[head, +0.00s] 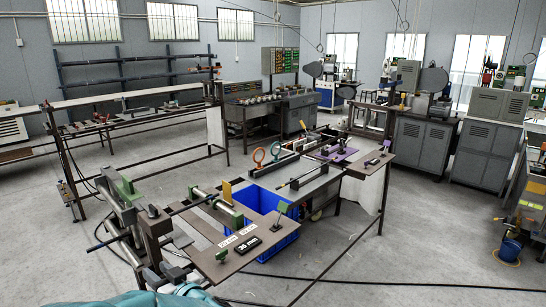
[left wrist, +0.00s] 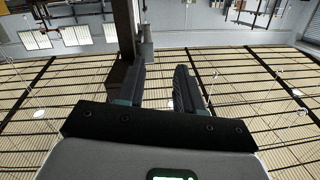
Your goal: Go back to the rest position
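My left gripper (left wrist: 160,78) shows in the left wrist view. Its two dark fingers stand apart with a clear gap between them, and nothing is held there. A dark post (left wrist: 125,25) shows behind the left finger; I cannot tell whether they touch. The slatted ceiling (left wrist: 60,95) fills much of that view, which appears upside down. In the head view, teal parts that look like mine reach in at the bottom edge, left of centre; the fingers are not clear there. My right gripper is in neither view.
A blue crate (head: 270,247) sits under the bench. A cable (head: 345,250) crosses the floor. Open floor (head: 430,235) lies to the right.

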